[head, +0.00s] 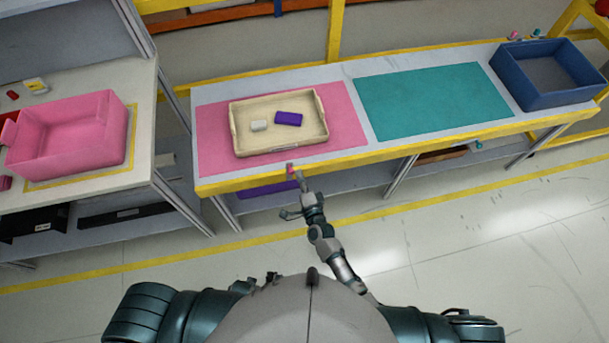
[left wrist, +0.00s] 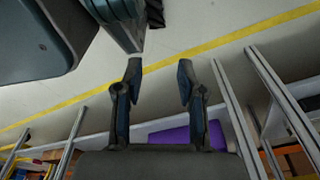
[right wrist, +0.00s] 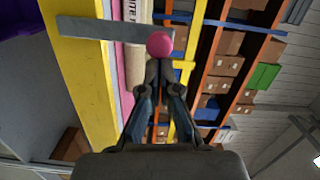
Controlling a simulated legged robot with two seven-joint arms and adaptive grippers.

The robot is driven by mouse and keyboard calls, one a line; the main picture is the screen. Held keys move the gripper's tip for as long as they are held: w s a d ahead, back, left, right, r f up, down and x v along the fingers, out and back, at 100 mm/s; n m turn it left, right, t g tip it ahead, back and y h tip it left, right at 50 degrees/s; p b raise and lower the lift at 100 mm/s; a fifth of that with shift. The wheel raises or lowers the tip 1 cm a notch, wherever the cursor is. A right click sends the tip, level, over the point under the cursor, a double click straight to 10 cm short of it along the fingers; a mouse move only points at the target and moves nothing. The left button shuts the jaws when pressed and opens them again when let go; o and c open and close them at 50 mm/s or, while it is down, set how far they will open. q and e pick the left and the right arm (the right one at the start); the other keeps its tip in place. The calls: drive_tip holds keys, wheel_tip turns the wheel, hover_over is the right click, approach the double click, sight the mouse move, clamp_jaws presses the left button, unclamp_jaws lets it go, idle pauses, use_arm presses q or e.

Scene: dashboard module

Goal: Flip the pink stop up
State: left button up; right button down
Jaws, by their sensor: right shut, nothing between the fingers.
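The pink stop shows as a small pink knob (head: 290,167) at the front yellow edge of the table, in front of the cream tray. In the right wrist view its round pink knob (right wrist: 159,43) sits by the end of a flat grey bar (right wrist: 105,29), which crosses the yellow edge in the picture. My right gripper (head: 299,176) is shut and empty, close to the knob. In the right wrist view its fingertips (right wrist: 159,68) overlap the knob's lower side; I cannot tell whether they touch. My left gripper (left wrist: 160,76) is open and empty, with floor behind it.
The cream tray (head: 244,145) on the pink mat (head: 350,136) holds a white block (head: 259,126) and a purple block (head: 288,119). A teal mat (head: 430,98) and blue bin (head: 560,101) are to the right. A pink bin (head: 75,165) stands on the left table.

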use_arm(q)
drive_tip(key=shift+s+a+f, duration=0.2)
drive_tip(key=shift+s+f, duration=0.4)
drive_tip(key=shift+s, duration=0.3)
use_arm(e)
drive_tip(key=shift+s+a+n, duration=0.15)
drive_tip(key=shift+a+n, duration=0.25)
drive_tip(key=shift+d, duration=0.1)
